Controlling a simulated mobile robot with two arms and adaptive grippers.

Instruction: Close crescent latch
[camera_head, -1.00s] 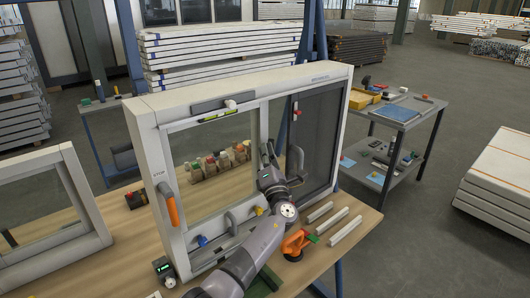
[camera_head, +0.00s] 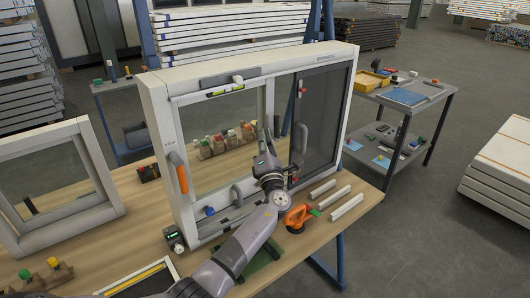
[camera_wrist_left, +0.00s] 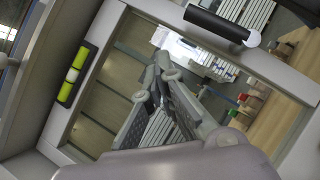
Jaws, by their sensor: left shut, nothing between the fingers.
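The window unit (camera_head: 155,100) stands upright on the wooden bench, with a clear pane at left and a dark mesh panel at right. In the left wrist view, a black lever with a pale ball end (camera_wrist_left: 217,25) is mounted on the pane's side frame; it looks like the crescent latch. In the head view my arm and gripper partly cover that area. My left gripper (camera_head: 265,148) is in front of the pane near the middle upright. In the left wrist view its fingers (camera_wrist_left: 160,68) are together and empty, apart from the lever.
A green-yellow level (camera_head: 228,90) sits at the pane's top. An orange handle (camera_head: 180,175) is on the left frame. An orange clamp-like tool (camera_head: 297,218) and pale strips (camera_head: 346,207) lie at the bench's front right. A smaller frame (camera_head: 50,185) stands at left.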

